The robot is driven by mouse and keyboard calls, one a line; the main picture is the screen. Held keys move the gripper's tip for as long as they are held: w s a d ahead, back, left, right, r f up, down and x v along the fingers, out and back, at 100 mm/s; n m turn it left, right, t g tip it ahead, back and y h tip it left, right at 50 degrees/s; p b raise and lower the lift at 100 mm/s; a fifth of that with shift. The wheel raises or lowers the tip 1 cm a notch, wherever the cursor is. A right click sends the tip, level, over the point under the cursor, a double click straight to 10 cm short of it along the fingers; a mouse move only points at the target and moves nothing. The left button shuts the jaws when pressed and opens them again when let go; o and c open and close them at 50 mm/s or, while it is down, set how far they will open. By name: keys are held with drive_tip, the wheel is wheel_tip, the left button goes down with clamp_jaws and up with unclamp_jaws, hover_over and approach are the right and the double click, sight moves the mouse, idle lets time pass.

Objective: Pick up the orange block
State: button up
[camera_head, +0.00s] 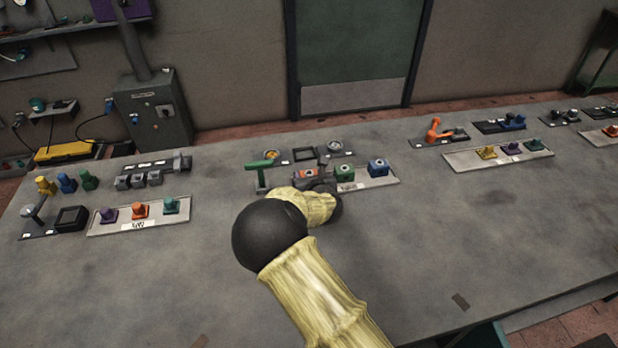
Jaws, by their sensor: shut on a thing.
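The orange block (308,169) shows as a small orange patch at the left end of a pale tray (377,182) in the head view. My gripper (318,180) is at that block, shut on it. My wrist and the gripper body hide most of the block and the fingertips. I cannot tell whether the block touches the tray. A green block (344,173) and a blue block (378,168) stand to the right on the same tray.
A green lever (262,165) stands close to the left of my gripper. A dark square frame (306,155) lies behind it. Trays with coloured knobs stand at left (137,223) and right (497,154). The front of the grey table (440,260) is mostly clear.

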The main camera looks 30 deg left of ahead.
sight(309, 173)
wheel_tip(309, 173, up, 10)
drive_tip(key=shift+f, duration=0.1)
idle(0.7)
